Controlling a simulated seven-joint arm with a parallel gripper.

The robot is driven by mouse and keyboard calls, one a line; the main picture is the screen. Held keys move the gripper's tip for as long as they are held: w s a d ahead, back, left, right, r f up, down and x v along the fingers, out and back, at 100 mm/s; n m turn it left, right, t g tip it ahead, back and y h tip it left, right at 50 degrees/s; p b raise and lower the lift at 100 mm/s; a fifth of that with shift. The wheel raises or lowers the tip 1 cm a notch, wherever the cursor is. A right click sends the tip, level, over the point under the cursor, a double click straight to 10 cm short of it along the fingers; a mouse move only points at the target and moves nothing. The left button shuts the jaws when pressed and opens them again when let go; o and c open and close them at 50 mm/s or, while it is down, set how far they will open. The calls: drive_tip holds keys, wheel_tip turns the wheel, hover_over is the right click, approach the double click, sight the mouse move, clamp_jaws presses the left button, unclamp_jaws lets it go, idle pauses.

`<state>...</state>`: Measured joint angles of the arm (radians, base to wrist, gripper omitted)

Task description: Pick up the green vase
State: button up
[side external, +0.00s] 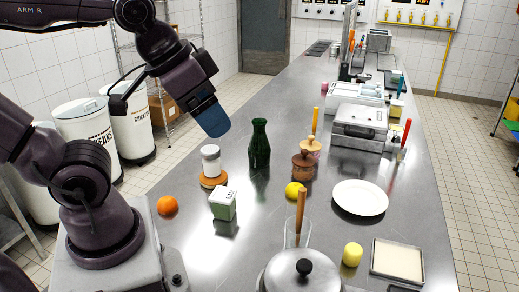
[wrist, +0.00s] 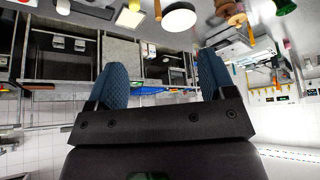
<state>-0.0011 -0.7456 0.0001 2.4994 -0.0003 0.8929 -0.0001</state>
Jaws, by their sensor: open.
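The green vase (side external: 260,145) stands upright on the steel counter, in the middle of the side external view. It is dark green with a narrow neck. A green piece at the top right edge of the wrist view (wrist: 285,5) looks like part of it, cut off by the frame. My gripper (side external: 211,118) is above the counter, to the left of the vase and apart from it. In the wrist view its two blue fingers stand wide apart with nothing between them (wrist: 163,75).
A lidded pot (side external: 302,275) is in front.

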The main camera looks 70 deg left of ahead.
drive_tip(key=w+a+f+n+t+y, duration=0.1)
drive_tip(key=w+a+f+t, duration=0.15)
drive_tip(key=w, duration=0.45)
drive_tip(key=w+a+f+n+t, duration=0.1)
drive_tip(key=w+a+n, duration=0.15)
drive_tip(key=w, duration=0.45)
drive_tip(key=n+t+y, duration=0.4)
drive_tip(key=n+y, duration=0.1)
drive_tip(key=y, duration=0.6)
approach(257, 130)
drive_tip(key=x, duration=0.6)
drive_tip(key=shift+a+f, duration=0.1)
drive_tip(key=shift+f, duration=0.3)
drive_tip(key=shift+r+x, duration=0.15)
drive_tip(key=shift+x, duration=1.2)
drive_tip(key=shift+r+x, duration=0.1)
drive_tip(key=shift+x, duration=1.2)
drive_tip(key=shift+r, duration=0.1)
drive_tip(key=c, duration=1.4)
